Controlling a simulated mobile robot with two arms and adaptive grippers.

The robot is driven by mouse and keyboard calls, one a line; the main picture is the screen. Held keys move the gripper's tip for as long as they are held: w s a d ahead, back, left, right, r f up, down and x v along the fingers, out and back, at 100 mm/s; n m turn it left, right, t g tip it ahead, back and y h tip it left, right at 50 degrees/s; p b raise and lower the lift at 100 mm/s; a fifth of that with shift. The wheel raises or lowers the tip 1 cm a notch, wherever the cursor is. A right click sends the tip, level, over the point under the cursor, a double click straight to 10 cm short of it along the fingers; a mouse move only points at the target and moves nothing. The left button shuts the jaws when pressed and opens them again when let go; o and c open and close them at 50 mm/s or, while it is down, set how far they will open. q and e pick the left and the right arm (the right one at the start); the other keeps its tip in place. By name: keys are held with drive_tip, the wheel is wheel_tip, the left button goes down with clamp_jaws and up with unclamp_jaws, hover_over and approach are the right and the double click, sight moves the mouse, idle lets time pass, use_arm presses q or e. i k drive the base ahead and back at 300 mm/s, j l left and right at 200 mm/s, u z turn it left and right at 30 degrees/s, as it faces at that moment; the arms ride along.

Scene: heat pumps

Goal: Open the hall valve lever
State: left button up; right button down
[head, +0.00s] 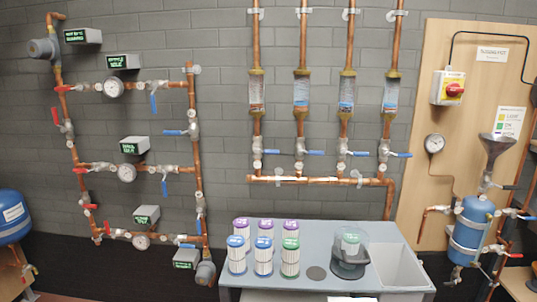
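Several valve levers show on copper pipes on the grey block wall; I cannot tell which is the hall valve lever. At the left, red levers (63,88) and blue levers (172,132) sit on a pipe frame with three horizontal branches, each with a round gauge (114,88). Small grey boxes with green displays (123,62) hang near the branches; their text is too small to read surely. In the middle, vertical pipes carry blue levers (315,152) that point right, across their pipes. Neither of my grippers is in view.
A grey table (390,240) with filter cartridges (264,256), a clear-lidded container (349,255) and a recessed basin stands below the middle pipes. A wooden panel (420,110) with a red switch (454,90) and blue tank (470,230) is right. Another blue tank (12,216) is far left.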

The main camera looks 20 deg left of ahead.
sight(256, 149)
drive_tip(key=i+l, duration=0.6)
drive_tip(key=i+l+u, duration=0.15)
drive_tip(key=u, duration=0.3)
drive_tip(key=l+u, duration=0.25)
drive_tip(key=u, duration=0.15)
drive_tip(key=i+l+u, duration=0.1)
drive_tip(key=l+u, duration=0.2)
drive_tip(key=u, duration=0.15)
